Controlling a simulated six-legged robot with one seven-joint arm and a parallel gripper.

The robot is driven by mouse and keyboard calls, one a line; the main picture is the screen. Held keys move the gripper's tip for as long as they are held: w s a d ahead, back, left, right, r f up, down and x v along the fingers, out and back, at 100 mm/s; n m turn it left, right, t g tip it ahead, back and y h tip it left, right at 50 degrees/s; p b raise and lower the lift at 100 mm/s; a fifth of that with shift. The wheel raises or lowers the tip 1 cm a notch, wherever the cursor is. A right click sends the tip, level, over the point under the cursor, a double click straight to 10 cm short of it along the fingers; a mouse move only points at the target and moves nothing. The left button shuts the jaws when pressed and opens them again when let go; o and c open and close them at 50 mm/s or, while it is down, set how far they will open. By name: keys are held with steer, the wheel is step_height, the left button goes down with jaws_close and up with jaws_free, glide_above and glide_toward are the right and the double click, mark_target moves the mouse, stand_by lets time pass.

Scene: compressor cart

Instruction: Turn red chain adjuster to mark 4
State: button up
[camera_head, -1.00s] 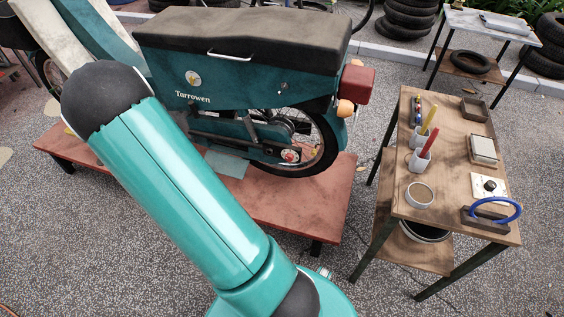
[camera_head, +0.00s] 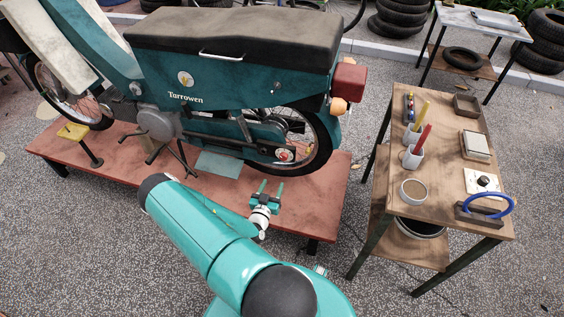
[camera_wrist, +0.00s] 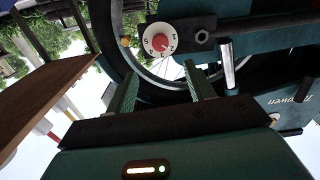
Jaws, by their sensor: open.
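The red chain adjuster (camera_head: 284,155) sits low at the rear wheel of the teal motorbike (camera_head: 225,85). In the wrist view it is a red knob (camera_wrist: 160,42) on a round white dial with dark marks, upside down in this view and too small to read surely. My gripper (camera_head: 270,186) is open and empty, in front of the wheel and below the dial in the head view. In the wrist view its two green fingers (camera_wrist: 162,88) point up towards the dial, apart from it. Nothing hides the knob.
The bike stands on a low red platform (camera_head: 325,200). A bolt end (camera_wrist: 202,36) and a metal rod (camera_wrist: 228,68) are beside the dial. A wooden side table (camera_head: 440,185) with cups, boxes and a blue ring stands at the right. Open paving lies between the platform and table.

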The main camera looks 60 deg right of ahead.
mark_target(283, 159)
steer(key=d, duration=0.4)
steer(key=w+d, duration=0.1)
steer(key=d, duration=0.4)
steer(key=w+d, duration=0.1)
steer(key=d, duration=0.3)
steer(key=shift+d, duration=0.3)
steer(key=c, duration=1)
